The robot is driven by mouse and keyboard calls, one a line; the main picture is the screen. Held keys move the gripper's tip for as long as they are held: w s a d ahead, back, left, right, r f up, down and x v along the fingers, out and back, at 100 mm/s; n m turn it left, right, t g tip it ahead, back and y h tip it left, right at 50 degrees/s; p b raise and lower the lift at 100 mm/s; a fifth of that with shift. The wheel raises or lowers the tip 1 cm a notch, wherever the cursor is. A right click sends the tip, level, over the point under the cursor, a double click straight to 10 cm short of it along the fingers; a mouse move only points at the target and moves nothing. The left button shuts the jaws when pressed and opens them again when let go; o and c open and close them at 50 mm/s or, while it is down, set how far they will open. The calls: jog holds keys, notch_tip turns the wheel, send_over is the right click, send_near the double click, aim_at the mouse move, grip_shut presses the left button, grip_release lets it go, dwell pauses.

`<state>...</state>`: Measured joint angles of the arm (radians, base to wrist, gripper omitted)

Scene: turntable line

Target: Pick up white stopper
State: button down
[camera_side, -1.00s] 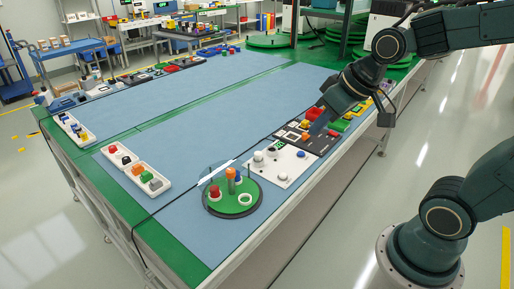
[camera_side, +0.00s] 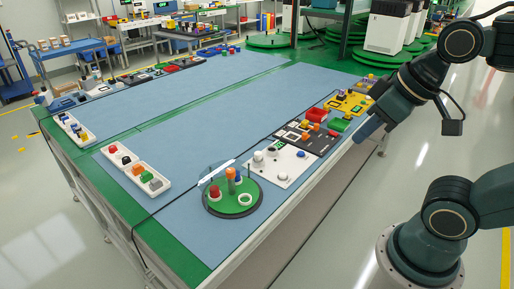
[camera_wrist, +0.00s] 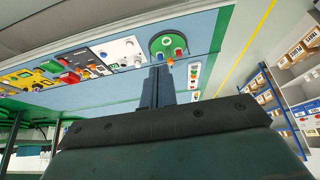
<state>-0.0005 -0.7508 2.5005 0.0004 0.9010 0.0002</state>
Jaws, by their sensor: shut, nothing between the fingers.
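Several white pieces are in view and I cannot tell which one is the stopper. A white knob-like piece (camera_side: 258,156) stands on the white panel (camera_side: 283,176). A white ring (camera_side: 245,199) lies on the green turntable (camera_side: 228,208), beside red, orange and blue pieces. A pale piece (camera_side: 156,184) sits in a white tray. My gripper (camera_side: 367,129) is at the table's right edge, to the right of the white panel and apart from all these pieces. In the wrist view its fingers (camera_wrist: 156,72) are shut and empty, and the turntable (camera_wrist: 154,45) shows beyond them.
A clear, upright shield stands at the turntable. The blue middle of the table (camera_side: 210,110) is free.

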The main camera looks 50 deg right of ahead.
dwell(0.3)
jog(key=c, duration=1.1)
grip_release()
jog(key=shift+o, duration=0.2)
jog(key=shift+w, duration=0.1)
